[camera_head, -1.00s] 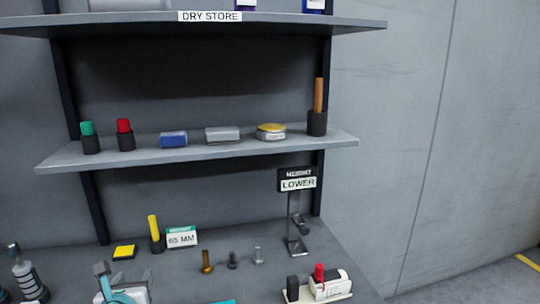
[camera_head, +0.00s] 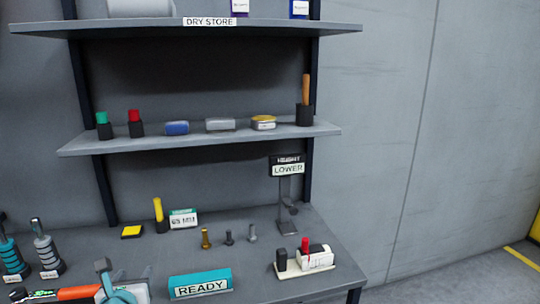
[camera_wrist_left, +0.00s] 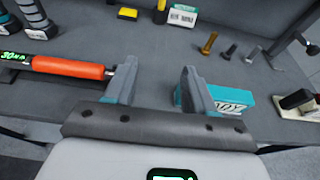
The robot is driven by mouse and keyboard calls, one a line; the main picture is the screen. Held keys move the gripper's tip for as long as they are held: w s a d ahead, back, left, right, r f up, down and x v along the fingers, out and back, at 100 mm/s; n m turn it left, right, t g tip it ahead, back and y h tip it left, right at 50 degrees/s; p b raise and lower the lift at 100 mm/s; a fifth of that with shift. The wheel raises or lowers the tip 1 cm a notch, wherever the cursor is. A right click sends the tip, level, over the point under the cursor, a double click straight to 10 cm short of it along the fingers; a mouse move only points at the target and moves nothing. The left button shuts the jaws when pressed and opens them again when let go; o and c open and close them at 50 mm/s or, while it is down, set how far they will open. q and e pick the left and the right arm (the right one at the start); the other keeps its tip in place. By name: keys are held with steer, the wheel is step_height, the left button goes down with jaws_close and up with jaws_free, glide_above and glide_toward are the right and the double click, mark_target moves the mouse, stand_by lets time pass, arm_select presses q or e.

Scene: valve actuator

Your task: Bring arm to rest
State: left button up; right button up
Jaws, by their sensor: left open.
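My left gripper (camera_head: 122,275) is low in the head view, above the front of the bench. In the left wrist view, its two grey fingers (camera_wrist_left: 160,76) stand apart with nothing between them. An orange-handled tool (camera_wrist_left: 70,67) with a small lit display lies to the left of the fingers. Its orange handle (camera_head: 78,293) also shows in the head view, partly hidden by the gripper. A teal block marked READY (camera_head: 201,284) is right of the gripper; in the wrist view it (camera_wrist_left: 235,102) is partly behind the right finger. My right gripper is not in view.
The grey bench (camera_head: 255,262) holds several bolts (camera_head: 229,238), a white and red device (camera_head: 306,258), a LOWER sign (camera_head: 288,170) and dark cylindrical tools (camera_head: 46,250) at left. Loaded shelves (camera_head: 200,145) hang above. Open floor (camera_head: 470,285) lies to the right.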

arm_select(q)
steer(key=s+d+f+m+g+h, duration=0.2)
steer(key=s+d+f+m, duration=0.2)
steer(key=f+m, duration=0.4)
steer(key=s+d+f+m+g+h, duration=0.2)
steer(key=s+d+f+m+g, duration=0.15)
steer(key=f+m, duration=0.45)
steer(key=s+d+f+m+g+h, duration=0.15)
steer(key=s+d+f+m, duration=0.3)
steer(key=f, duration=0.55)
steer(key=s+d+f+m+g+h, duration=0.1)
steer(key=s+d+f+m+g, duration=0.2)
steer(key=s+m, duration=0.5)
steer(key=s+d+f+m+g+h, duration=0.1)
steer(key=s+d+f+m+g, duration=0.2)
steer(key=s+f+m, duration=0.3)
steer(key=s+d+m, duration=0.1)
steer(key=s+m, duration=0.1)
steer(key=s, duration=0.2)
steer(key=shift+s+f+g, duration=0.3)
steer(key=shift+s+g, duration=0.1)
